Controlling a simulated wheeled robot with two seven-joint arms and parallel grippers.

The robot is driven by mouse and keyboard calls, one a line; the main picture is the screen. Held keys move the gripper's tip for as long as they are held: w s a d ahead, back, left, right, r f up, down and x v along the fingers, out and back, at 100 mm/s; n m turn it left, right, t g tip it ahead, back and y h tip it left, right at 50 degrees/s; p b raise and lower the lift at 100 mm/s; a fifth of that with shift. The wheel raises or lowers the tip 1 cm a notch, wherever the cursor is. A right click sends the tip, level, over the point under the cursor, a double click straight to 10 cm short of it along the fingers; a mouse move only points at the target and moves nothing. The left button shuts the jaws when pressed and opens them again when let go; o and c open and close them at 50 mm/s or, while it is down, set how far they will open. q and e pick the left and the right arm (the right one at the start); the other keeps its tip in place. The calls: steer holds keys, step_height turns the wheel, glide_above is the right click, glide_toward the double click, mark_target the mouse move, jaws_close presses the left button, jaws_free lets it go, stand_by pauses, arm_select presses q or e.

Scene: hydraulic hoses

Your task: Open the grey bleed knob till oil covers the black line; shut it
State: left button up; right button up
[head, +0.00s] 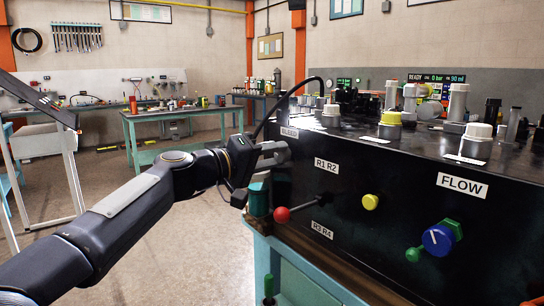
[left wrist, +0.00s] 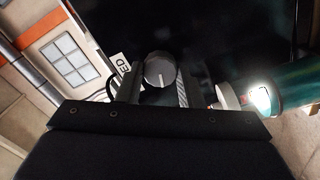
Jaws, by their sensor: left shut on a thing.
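My left gripper (head: 272,156) reaches the left end of the black panel, just below the BLEED label (head: 289,132). In the left wrist view, the round grey bleed knob (left wrist: 160,70) with a pale pointer line sits between the two fingers, and the gripper is shut on it. In the head view the knob is hidden by the gripper. A teal cylinder (left wrist: 290,92) with a bright lit window (left wrist: 261,100) is to the right in the wrist view. I cannot make out an oil level or the black line there. My right gripper is not in view.
The black panel carries a red ball lever (head: 282,214), a yellow knob (head: 370,202) and a blue knob (head: 438,240) under the FLOW label (head: 462,186). Fittings crowd its top. A black hose (head: 291,96) arches behind my gripper. Open floor is to the left.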

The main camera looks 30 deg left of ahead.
arm_select(q)
steer(key=shift+n, duration=1.6)
steer(key=o, duration=1)
steer(key=shift+c, duration=0.2)
steer(key=shift+s+a, duration=0.1)
steer(key=v, duration=0.7)
steer(key=shift+s, duration=0.35)
steer(key=shift+a+f, duration=0.1)
